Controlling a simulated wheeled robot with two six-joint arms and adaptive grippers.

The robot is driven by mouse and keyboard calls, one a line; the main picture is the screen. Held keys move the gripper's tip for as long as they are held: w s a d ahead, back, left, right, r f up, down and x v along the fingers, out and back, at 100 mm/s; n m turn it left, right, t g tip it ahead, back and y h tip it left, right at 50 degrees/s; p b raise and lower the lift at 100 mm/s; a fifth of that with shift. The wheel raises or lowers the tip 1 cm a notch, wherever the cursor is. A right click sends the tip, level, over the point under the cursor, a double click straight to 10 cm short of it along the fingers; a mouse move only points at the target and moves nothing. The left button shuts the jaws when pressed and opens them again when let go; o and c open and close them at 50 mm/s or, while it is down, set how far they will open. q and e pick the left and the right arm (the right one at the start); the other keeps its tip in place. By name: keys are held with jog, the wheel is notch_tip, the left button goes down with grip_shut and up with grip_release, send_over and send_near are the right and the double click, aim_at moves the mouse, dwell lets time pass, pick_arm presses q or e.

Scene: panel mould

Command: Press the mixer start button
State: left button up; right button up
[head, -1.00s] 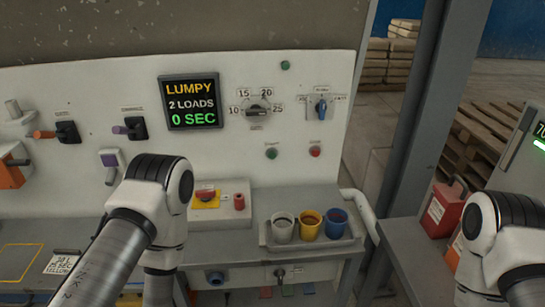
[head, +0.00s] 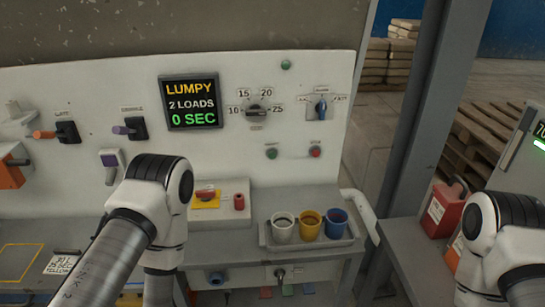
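A green button (head: 271,152) sits on the lower part of the white panel (head: 210,150), left of a red button (head: 315,151). The small labels above them are too blurred to read surely. The panel's display (head: 191,102) reads LUMPY, 2 LOADS, 0 SEC. My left arm rises in front of the panel's lower left, apart from the buttons in the picture; its gripper is not visible. My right arm shows at the right edge, and its gripper is out of view too. Nothing visible touches the green button.
A dial (head: 257,111) and a blue selector knob (head: 321,107) are above the buttons. Levers (head: 66,132) are at left. A red switch on a yellow plate (head: 206,199) and a tray (head: 349,238) with three cups stand below. A red container (head: 445,208) is at right.

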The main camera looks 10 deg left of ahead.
pick_arm(q)
grip_shut()
dwell(1.2)
